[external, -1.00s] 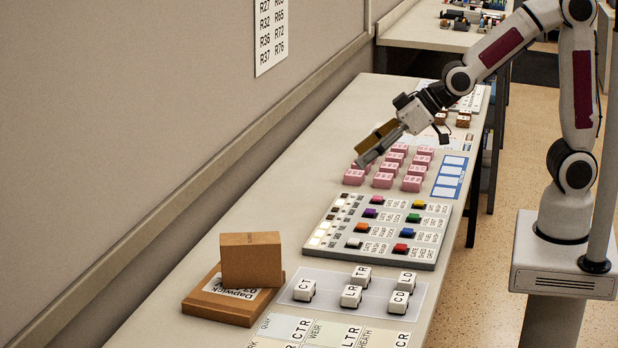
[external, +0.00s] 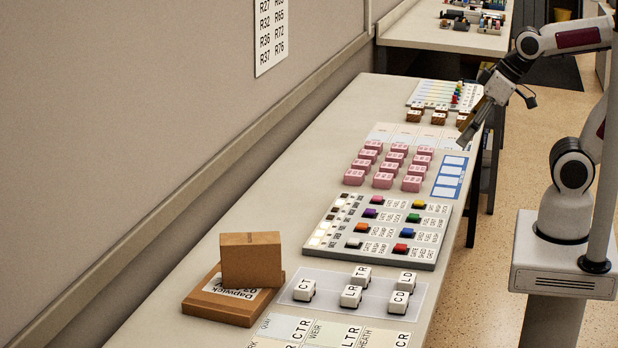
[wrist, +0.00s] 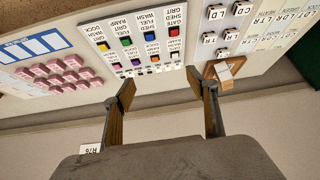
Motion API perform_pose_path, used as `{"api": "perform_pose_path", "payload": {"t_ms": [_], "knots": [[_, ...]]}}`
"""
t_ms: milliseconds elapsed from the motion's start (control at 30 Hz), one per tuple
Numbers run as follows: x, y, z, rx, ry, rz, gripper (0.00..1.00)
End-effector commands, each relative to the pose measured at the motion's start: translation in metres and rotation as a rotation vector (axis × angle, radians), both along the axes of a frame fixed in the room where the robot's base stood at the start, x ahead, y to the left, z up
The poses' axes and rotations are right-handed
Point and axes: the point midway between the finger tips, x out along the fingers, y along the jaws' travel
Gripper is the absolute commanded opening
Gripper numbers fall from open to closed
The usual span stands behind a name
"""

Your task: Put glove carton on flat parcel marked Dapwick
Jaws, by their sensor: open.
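A plain brown carton (external: 251,260), which fits the glove carton, stands upright on the flat brown parcel (external: 215,307) at the near left of the table. The parcel's white label reads Dapwick and is partly covered by the carton. No writing on the carton is legible. In the wrist view the carton (wrist: 224,71) and parcel (wrist: 238,67) show small beyond the right finger. My gripper (external: 464,139) is over the table's right edge beyond the pink blocks, well away from the carton. In the wrist view my gripper (wrist: 162,88) has its fingers wide apart with nothing between them.
White lettered blocks on a grey mat (external: 330,309) stand right of the parcel. A panel of coloured buttons (external: 345,257) and several pink blocks (external: 383,180) lie farther back. Brown blocks (external: 439,118) stand near the far end. Bare tabletop runs along the wall side.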

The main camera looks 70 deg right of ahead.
Motion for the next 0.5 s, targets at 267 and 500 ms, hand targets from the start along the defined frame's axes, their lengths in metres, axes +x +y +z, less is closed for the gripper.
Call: {"api": "perform_pose_path", "payload": {"t_ms": [267, 500], "knots": [[-0.044, -0.014, -0.003, -0.011, 0.052, -0.042, 0.58], [-0.050, -0.015, -0.005, -0.013, 0.063, -0.048, 0.58]]}}
